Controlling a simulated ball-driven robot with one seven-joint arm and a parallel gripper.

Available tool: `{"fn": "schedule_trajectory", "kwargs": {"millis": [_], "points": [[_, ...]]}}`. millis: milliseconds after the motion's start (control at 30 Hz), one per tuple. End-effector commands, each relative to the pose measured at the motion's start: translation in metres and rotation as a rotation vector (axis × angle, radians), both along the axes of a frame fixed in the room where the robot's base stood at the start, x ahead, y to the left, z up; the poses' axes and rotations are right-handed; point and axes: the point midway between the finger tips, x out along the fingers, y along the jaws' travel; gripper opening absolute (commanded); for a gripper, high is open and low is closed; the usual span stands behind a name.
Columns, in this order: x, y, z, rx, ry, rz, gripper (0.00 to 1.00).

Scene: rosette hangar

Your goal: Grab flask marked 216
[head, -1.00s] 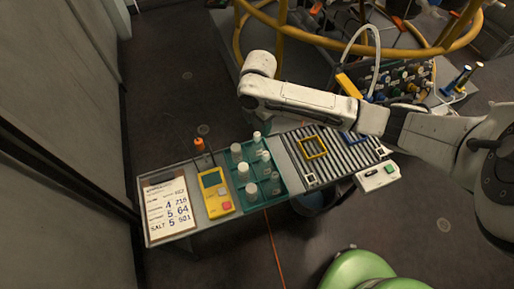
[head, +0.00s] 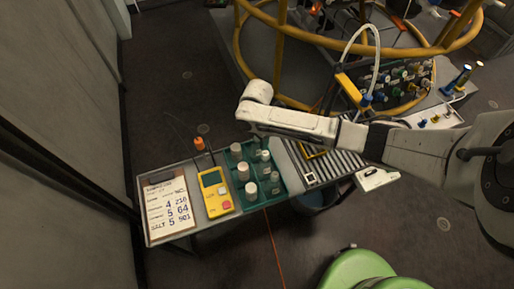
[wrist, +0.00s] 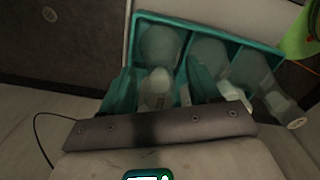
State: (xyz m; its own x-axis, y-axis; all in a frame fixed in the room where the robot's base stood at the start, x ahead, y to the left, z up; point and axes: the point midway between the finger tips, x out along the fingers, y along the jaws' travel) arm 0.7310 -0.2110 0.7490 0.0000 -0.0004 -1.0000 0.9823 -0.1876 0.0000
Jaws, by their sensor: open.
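Several pale flasks with white caps, one of them a flask (head: 243,170) on the near side, stand in a teal rack (head: 283,186) on the bench in the head view. No flask's number is legible, so I cannot tell which is 216. The wrist view shows the rack (wrist: 235,42) close up, with flasks in its compartments. My gripper (wrist: 160,84) is open over the rack, its teal fingers on either side of a pale flask (wrist: 156,92). I cannot tell if they touch it. In the head view the fingers cannot be made out.
A yellow handheld meter (head: 216,192) and a card with handwritten numbers (head: 167,207) lie left of the rack. A roller conveyor (head: 341,163) adjoins it on the right. A yellow tubular frame (head: 283,50) rises behind. Green rounded objects (head: 360,270) are at the front.

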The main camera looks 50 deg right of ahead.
Motion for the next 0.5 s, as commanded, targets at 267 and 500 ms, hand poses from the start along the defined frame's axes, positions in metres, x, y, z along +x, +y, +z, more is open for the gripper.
{"fn": "schedule_trajectory", "kwargs": {"millis": [267,500], "points": [[0.0,0.0,0.0004,0.0,0.0,0.0,0.47],[0.0,0.0,0.0005,0.0,0.0,0.0,0.24]]}}
